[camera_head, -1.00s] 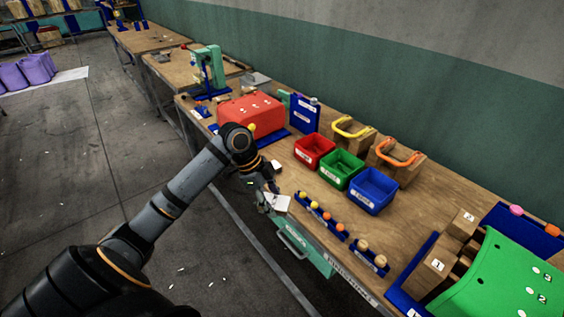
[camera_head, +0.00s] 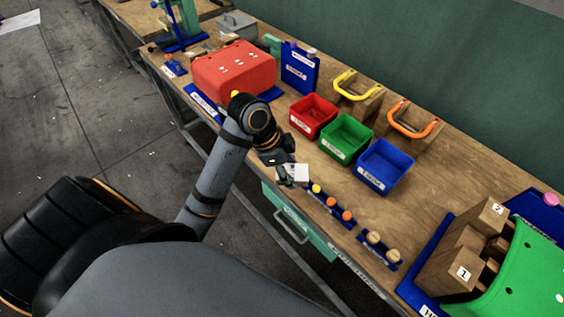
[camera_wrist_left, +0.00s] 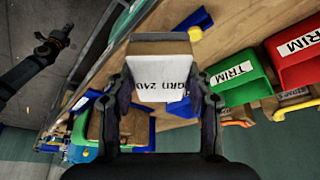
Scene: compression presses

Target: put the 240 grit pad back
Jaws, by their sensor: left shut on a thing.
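The 240 grit pad is a block with a white face (camera_wrist_left: 162,82) lettered "GRIT 240" and a brown top edge in the left wrist view. My left gripper (camera_wrist_left: 164,98) is shut on it, one dark finger on each side. In the head view the pad (camera_head: 297,172) is a small pale piece at my left gripper (camera_head: 283,175), near the bench's front edge, left of the row of coloured knobs. A dark arm end with a gripper (camera_wrist_left: 50,48), apparently my right one, shows over the floor in the left wrist view; its jaws are too small to judge.
Red (camera_head: 313,115), green (camera_head: 346,139) and blue (camera_head: 384,166) bins stand behind the gripper. A blue upright holder (camera_head: 300,68) stands behind the red cover (camera_head: 235,75). Knob racks (camera_head: 329,206) line the front edge. Wooden blocks (camera_head: 462,262) and a green cover (camera_head: 525,280) are at right.

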